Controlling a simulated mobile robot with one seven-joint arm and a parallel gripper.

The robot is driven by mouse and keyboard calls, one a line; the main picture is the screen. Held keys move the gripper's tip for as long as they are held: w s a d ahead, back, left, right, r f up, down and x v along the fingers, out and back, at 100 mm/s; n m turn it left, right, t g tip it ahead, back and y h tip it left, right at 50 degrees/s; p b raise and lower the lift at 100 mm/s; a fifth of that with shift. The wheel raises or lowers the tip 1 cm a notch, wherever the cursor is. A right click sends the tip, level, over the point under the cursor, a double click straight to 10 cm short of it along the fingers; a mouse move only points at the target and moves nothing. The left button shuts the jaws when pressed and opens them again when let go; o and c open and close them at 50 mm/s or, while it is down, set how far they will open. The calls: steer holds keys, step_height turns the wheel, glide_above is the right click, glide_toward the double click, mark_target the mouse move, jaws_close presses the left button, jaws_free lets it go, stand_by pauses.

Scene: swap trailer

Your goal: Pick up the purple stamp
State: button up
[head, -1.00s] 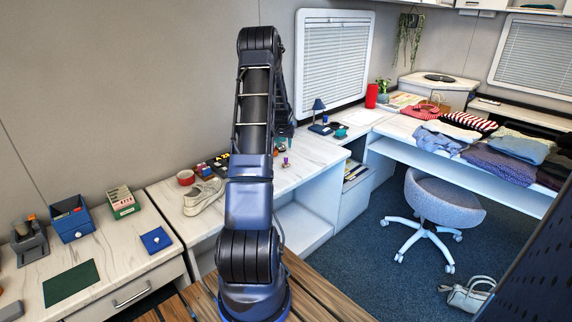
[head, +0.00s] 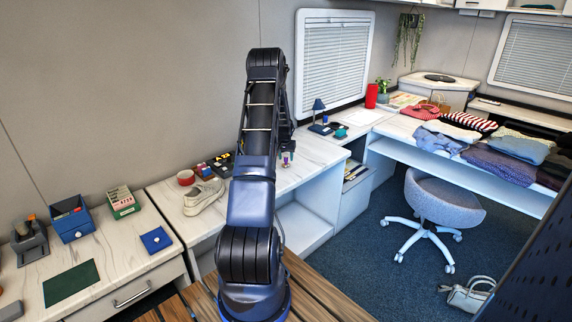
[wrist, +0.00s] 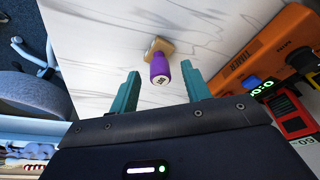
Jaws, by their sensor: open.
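The purple stamp (wrist: 160,72), with a round purple handle and a tan base, stands on the white marbled counter (wrist: 100,30) in the wrist view. Its white label end faces the camera. My gripper (wrist: 161,68) is open, with its teal fingers on either side of the stamp's handle in the picture. I see gaps on both sides; whether the fingertips are down at its height I cannot tell. In the head view the stamp (head: 286,158) is a small spot just below my gripper, partly hidden.
In the wrist view an orange device (wrist: 262,52) with a green display lies right of the stamp, beside a red and black item (wrist: 293,113). Counter left of the stamp is clear.

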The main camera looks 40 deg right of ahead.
steer(key=shift+x, duration=0.85)
jaws_close()
steer(key=shift+r, duration=0.1)
